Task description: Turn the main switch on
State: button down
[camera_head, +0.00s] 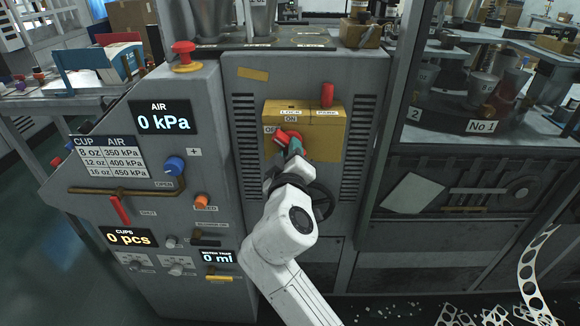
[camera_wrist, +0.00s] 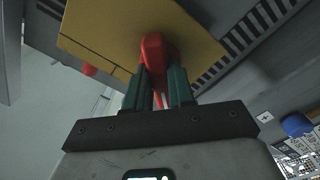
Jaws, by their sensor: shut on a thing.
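The main switch is a red handle (camera_head: 283,136) on the front of a yellow box (camera_head: 318,143) on the grey machine panel. The box carries white labels, one reading ON; another beside the handle is partly hidden. The handle points to the left and is tilted. My gripper (camera_head: 292,148) reaches it from below and is shut on it. In the wrist view the red handle (camera_wrist: 156,55) sits between the two green fingers of my gripper (camera_wrist: 159,85), with the yellow box (camera_wrist: 110,30) behind.
A red upright piece (camera_head: 327,95) stands on the yellow box's right end. Left are a blue knob (camera_head: 174,166), a red lever (camera_head: 120,210) and displays reading 0 kPa, 0 pcs and 0 ml.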

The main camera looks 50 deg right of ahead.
jog(key=shift+w+m+b, duration=0.1)
jog(key=shift+m+b, duration=4.5)
jog(key=shift+b, duration=0.2)
jog(key=c, duration=1)
grip_release()
jog(key=shift+d, duration=0.15)
jog(key=shift+o, duration=0.2)
jog(key=v, duration=1.1)
